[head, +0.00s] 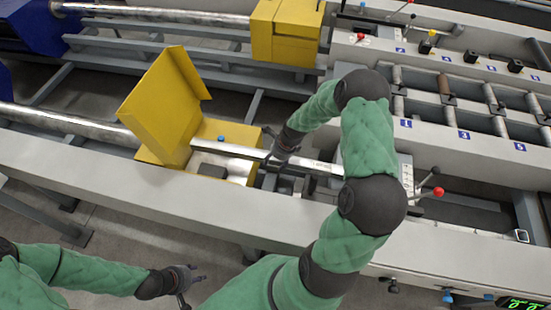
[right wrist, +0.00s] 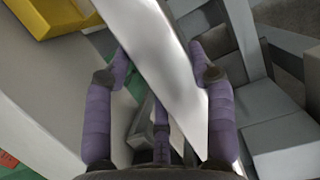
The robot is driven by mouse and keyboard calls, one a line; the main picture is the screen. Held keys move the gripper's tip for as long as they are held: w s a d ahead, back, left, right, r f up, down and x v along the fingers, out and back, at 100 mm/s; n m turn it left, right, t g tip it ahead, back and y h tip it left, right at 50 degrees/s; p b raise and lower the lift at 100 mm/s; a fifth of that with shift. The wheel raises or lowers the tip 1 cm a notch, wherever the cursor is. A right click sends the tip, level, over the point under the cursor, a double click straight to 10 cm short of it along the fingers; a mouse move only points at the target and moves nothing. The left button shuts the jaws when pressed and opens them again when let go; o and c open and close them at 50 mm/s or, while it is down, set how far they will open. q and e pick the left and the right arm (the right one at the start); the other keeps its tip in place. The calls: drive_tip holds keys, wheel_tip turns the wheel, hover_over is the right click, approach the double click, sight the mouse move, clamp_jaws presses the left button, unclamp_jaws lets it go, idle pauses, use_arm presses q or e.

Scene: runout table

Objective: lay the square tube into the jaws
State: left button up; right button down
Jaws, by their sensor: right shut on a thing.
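The square tube (head: 232,150) is a long silver bar. In the head view its left end is over the open yellow housing (head: 240,133), and its right part passes behind my right arm. My right gripper (head: 279,157) is shut on the tube near its middle. In the right wrist view, the tube (right wrist: 160,60) runs between the purple fingers (right wrist: 165,75). A dark block (head: 212,171), perhaps part of the jaws, sits in the housing below the tube; I cannot tell whether they touch. My left gripper (head: 192,284) is open and empty in front of the table.
The housing's yellow lid (head: 165,105) stands raised at the left. A closed yellow housing (head: 286,30) is behind. A red-knobbed lever (head: 438,191) is right of my arm. Long round bars (head: 70,122) and rails lie left. The pale front beam (head: 140,196) separates my left gripper from the housing.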

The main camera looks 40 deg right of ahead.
wheel_tip(320, 180, down, 9)
drive_tip(key=b, duration=0.4)
drive_tip(key=shift+r, duration=0.2)
idle(0.3)
drive_tip(key=shift+c, duration=1.7)
unclamp_jaws()
drive_tip(key=shift+s, duration=0.1)
drive_tip(key=v, duration=1.2)
